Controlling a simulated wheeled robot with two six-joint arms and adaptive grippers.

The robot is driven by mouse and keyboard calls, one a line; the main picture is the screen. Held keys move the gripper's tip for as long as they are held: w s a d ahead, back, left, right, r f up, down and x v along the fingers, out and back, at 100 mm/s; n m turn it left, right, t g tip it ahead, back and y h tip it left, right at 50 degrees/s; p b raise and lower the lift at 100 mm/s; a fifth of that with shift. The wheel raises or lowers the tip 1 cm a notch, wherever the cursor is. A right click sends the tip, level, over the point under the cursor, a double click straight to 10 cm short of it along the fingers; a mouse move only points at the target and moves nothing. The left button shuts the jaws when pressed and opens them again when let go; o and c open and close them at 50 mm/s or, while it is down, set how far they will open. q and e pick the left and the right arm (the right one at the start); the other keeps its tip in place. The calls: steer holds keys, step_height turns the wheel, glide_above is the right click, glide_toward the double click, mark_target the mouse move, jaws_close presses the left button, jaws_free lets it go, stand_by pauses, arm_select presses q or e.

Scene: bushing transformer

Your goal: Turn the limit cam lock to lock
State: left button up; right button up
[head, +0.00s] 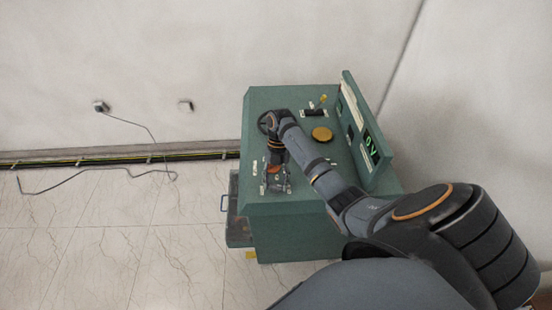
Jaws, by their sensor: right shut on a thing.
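The green console (286,232) stands against the wall, right of the middle of the head view. My right arm reaches over its top from the lower right. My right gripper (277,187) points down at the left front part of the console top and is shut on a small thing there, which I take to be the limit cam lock. The lock is hidden by the gripper, so its turn angle cannot be told. My left gripper is not in view.
A yellow round knob (322,134) sits on the console top, right of my wrist. Behind it is a small switch with a yellow tip (323,99). An upright panel (366,140) with a green 0V readout stands along the right edge. A loose cable (150,129) runs from the wall to the floor.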

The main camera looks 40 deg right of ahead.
steer(key=shift+w+r+n+h+p, duration=0.1)
steer(key=shift+n+h+p, duration=0.45)
steer(key=shift+n, duration=0.55)
steer(key=o, duration=1.2)
steer(key=shift+c, duration=0.2)
